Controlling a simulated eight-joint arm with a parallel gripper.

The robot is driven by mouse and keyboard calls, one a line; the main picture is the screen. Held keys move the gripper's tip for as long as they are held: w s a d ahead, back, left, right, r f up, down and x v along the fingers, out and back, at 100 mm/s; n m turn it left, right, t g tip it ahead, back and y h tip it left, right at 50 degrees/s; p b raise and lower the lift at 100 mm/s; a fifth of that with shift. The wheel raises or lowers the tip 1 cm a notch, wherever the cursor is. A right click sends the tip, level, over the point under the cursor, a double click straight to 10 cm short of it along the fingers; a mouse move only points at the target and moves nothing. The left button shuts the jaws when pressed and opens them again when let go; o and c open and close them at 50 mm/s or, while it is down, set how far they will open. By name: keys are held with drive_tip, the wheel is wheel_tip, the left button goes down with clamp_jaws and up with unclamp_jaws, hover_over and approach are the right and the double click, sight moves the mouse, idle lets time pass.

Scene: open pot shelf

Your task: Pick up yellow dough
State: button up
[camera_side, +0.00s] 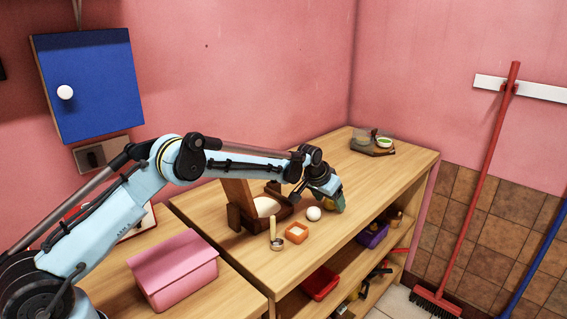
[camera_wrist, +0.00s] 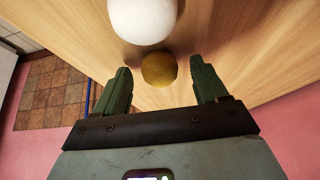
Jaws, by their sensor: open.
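The yellow dough (camera_wrist: 159,69) is a small round ball on the wooden table in the wrist view. It lies between and just beyond the tips of my open gripper (camera_wrist: 161,80). No contact with either finger shows. A white ball (camera_wrist: 142,20) sits right beside the dough, on the side away from my gripper. In the side view, my gripper (camera_side: 338,204) is low over the table, to the right of the white ball (camera_side: 314,213). The yellow dough cannot be made out there; my gripper seems to hide it.
An orange square dish (camera_side: 297,233), a small handled cup (camera_side: 276,240) and a dark wooden press (camera_side: 235,205) stand left of the white ball. A tray with bowls (camera_side: 372,148) is at the far end. The table's front edge is close to my gripper.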

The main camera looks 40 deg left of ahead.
drive_tip(key=shift+f, duration=0.15)
drive_tip(key=c, duration=1.1)
